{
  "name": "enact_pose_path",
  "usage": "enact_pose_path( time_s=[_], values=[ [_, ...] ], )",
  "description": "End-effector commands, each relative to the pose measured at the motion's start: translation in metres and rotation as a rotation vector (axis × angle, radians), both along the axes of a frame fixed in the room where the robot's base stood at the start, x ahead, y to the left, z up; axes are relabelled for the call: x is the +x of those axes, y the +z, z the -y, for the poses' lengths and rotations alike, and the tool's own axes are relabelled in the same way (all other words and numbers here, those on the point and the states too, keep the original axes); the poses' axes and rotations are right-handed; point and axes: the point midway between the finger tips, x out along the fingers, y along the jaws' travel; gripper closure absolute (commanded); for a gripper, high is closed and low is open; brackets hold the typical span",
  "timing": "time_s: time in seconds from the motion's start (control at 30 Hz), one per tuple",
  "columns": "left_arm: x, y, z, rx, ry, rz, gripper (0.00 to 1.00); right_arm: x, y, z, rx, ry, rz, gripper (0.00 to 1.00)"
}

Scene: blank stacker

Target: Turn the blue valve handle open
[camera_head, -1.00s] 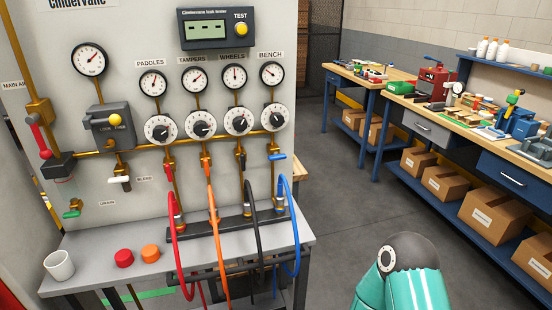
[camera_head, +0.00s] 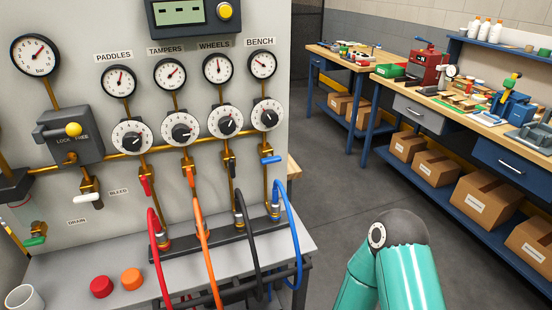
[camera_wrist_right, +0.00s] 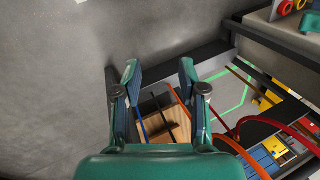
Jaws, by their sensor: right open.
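The blue valve handle (camera_head: 270,160) is on the BENCH line at the right edge of the panel. It lies roughly level, across its vertical brass pipe, above the blue hose (camera_head: 294,235). Nothing touches it. My right arm shows at the bottom right of the head view, apart from the panel, but its gripper is out of that view. In the right wrist view my right gripper (camera_wrist_right: 158,75) is open, with nothing between its fingers. I cannot make out the blue handle in that view. My left gripper is in neither view.
Red, orange and black hoses (camera_head: 247,235) hang left of the blue one, over the panel's grey shelf (camera_head: 75,262). Red and orange caps and a white cup (camera_head: 24,297) stand on the shelf. Workbenches (camera_head: 465,115) line the right. Floor between is clear.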

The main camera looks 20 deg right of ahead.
Motion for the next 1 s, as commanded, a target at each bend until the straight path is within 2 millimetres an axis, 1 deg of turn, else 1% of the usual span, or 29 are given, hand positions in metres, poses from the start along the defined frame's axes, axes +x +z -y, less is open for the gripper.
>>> enact_pose_path(
  time_s=[0.13, 0.17, 0.23, 0.27, 0.3, 0.37, 0.4, 0.43, 0.47, 0.5, 0.53, 0.57, 0.6, 0.67, 0.7, 0.73, 0.77, 0.8, 0.87, 0.9, 1.0],
  values=[
    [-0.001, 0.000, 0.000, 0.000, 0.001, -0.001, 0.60, 0.000, 0.000, 0.000, 0.000, 0.001, -0.001, 0.58],
    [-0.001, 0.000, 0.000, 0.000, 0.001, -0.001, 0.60, 0.000, 0.000, 0.000, 0.000, 0.001, -0.001, 0.55],
    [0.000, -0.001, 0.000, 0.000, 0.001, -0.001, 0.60, 0.003, 0.000, 0.000, -0.002, 0.001, 0.009, 0.43],
    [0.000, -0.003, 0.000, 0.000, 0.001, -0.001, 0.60, 0.007, 0.000, 0.001, -0.004, 0.001, 0.021, 0.38],
    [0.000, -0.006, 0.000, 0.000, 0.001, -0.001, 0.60, 0.016, 0.000, 0.003, -0.009, 0.001, 0.046, 0.32],
    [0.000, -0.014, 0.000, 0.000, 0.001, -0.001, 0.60, 0.037, 0.000, 0.007, -0.021, 0.002, 0.108, 0.22],
    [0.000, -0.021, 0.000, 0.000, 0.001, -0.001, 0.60, 0.056, 0.003, 0.014, -0.033, 0.002, 0.165, 0.15],
    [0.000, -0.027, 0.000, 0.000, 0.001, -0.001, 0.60, 0.073, 0.006, 0.018, -0.044, 0.002, 0.219, 0.10],
    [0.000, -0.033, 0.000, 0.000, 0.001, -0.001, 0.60, 0.092, 0.012, 0.021, -0.057, 0.004, 0.278, 0.10],
    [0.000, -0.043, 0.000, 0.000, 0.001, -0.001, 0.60, 0.121, 0.022, 0.027, -0.077, 0.004, 0.370, 0.10],
    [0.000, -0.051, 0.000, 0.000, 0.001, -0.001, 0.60, 0.143, 0.033, 0.032, -0.094, 0.004, 0.444, 0.10],
    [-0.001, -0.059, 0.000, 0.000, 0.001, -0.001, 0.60, 0.165, 0.047, 0.037, -0.111, 0.003, 0.524, 0.10],
    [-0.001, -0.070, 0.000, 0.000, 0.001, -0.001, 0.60, 0.194, 0.069, 0.043, -0.136, 0.003, 0.632, 0.10],
    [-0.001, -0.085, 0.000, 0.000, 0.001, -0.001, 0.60, 0.232, 0.109, 0.053, -0.175, -0.002, 0.796, 0.10],
    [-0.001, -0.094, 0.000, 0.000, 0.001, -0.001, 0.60, 0.252, 0.139, 0.060, -0.202, -0.007, 0.902, 0.10],
    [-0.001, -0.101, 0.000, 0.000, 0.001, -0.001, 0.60, 0.264, 0.162, 0.065, -0.222, -0.012, 0.976, 0.10],
    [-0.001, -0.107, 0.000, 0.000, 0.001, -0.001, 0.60, 0.275, 0.185, 0.069, -0.240, -0.018, 1.050, 0.10],
    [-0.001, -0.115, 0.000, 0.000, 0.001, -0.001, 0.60, 0.285, 0.216, 0.075, -0.265, -0.030, 1.139, 0.10],
    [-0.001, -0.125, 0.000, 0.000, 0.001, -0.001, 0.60, 0.294, 0.260, 0.084, -0.299, -0.046, 1.260, 0.10],
    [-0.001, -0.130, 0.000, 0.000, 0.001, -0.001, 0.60, 0.296, 0.286, 0.089, -0.319, -0.058, 1.330, 0.10],
    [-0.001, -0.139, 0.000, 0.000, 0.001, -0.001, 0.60, 0.295, 0.336, 0.099, -0.359, -0.085, 1.456, 0.10]
  ],
)
